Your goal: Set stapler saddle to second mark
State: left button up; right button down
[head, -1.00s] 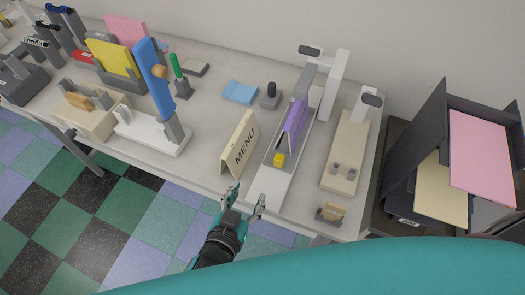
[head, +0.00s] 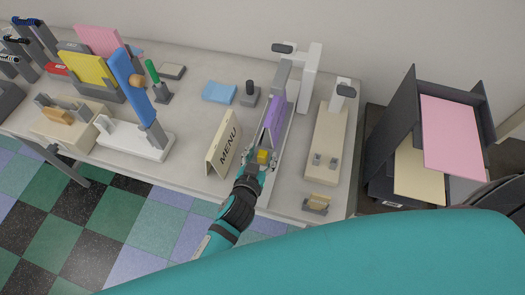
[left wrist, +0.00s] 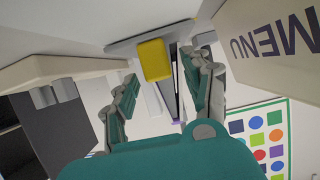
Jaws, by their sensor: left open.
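The white saddle stapler (head: 312,75) stands near the table's right end, with a grey upper arm. A purple folded booklet (head: 273,122) straddles its long saddle. A yellow block (head: 262,156) sits at the saddle's near end; it also shows in the left wrist view (left wrist: 154,60). My left gripper (head: 259,165) is open at the yellow block. In the left wrist view its fingers (left wrist: 162,80) stand on either side of the block's line, with gaps visible; contact cannot be told. The scale marks cannot be made out. My right gripper is not in view.
The MENU card (head: 223,146) stands close left of my left gripper. A beige stapler-like device (head: 327,140) and a small holder (head: 318,203) stand to the right. A dark tray unit with pink paper (head: 450,137) is further right.

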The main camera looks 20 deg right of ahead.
pick_arm(q)
jog(key=shift+x, duration=0.8)
jog(key=shift+c, duration=0.4)
grip_shut()
